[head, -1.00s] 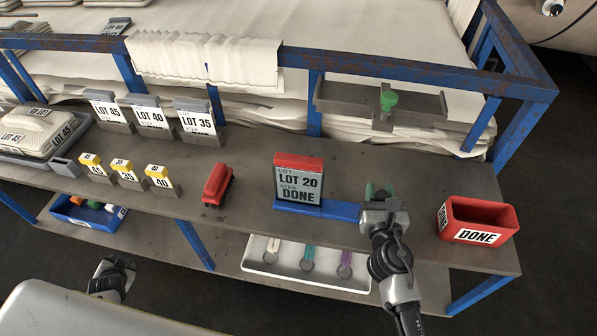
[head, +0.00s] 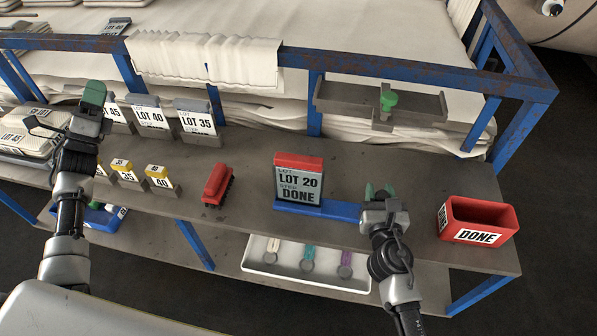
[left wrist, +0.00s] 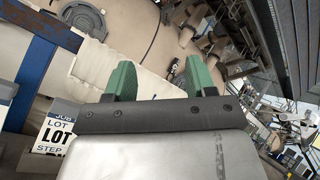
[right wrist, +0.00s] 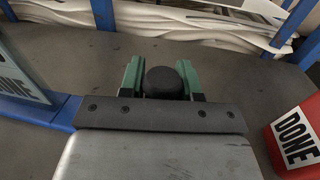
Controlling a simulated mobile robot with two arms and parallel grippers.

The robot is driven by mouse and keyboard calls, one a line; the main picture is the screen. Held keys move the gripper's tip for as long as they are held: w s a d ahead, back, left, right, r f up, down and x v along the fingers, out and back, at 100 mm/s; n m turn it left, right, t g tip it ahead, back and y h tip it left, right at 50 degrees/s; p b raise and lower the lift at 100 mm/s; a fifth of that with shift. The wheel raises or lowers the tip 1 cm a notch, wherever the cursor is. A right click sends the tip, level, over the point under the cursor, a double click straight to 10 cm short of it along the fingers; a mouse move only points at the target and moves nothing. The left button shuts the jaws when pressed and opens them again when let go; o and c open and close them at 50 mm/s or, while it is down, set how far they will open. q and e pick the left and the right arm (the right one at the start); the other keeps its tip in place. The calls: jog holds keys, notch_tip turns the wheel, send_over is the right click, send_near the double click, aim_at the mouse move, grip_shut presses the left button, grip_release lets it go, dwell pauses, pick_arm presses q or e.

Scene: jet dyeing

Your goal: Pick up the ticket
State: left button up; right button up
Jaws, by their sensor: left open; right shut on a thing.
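A grey ticket reading LOT 20 DONE (head: 299,186) stands upright with a red top in a blue base (head: 335,210) on the shelf. It shows partly in the right wrist view (right wrist: 22,82). My right gripper (head: 377,192) is at the base's right end, shut on a black round knob (right wrist: 163,83). I cannot tell whether the knob belongs to the base. My left gripper (head: 93,97) is raised at the left, open and empty, in front of the lot cards. Cards LOT 40 (head: 151,117) and LOT 35 (head: 196,121) stand beside it; LOT 45 is partly hidden.
A red DONE bin (head: 480,221) stands at the shelf's right end. A red brush-like block (head: 217,185) lies left of the ticket. Small yellow-topped cards (head: 158,177) stand further left. A white tray (head: 300,277) sits below. A blue rail (head: 420,71) runs behind the shelf.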

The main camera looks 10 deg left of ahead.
pick_arm(q)
jog(key=w+d+f+m+g+h, duration=0.25)
jog(key=d+m+g+h, duration=0.65)
jog(key=d+m+h, duration=0.5)
jog(key=m+g+h, duration=0.1)
jog(key=m+g, duration=1)
jog(key=g, duration=0.5)
send_near(289, 163)
jog(key=shift+m, duration=0.3)
jog(key=shift+w+d+f, duration=0.2)
jog(key=shift+d, duration=1.45)
jog(key=shift+w+d+f, duration=0.15)
jog(key=shift+d+f, duration=0.05)
jog(key=shift+d, duration=1.4)
jog(key=shift+w+d+f, duration=0.2)
jog(key=shift+d, duration=1.45)
jog(key=c, duration=1)
notch_tip(289, 163, up, 18)
pick_arm(e)
jog(key=o, duration=1)
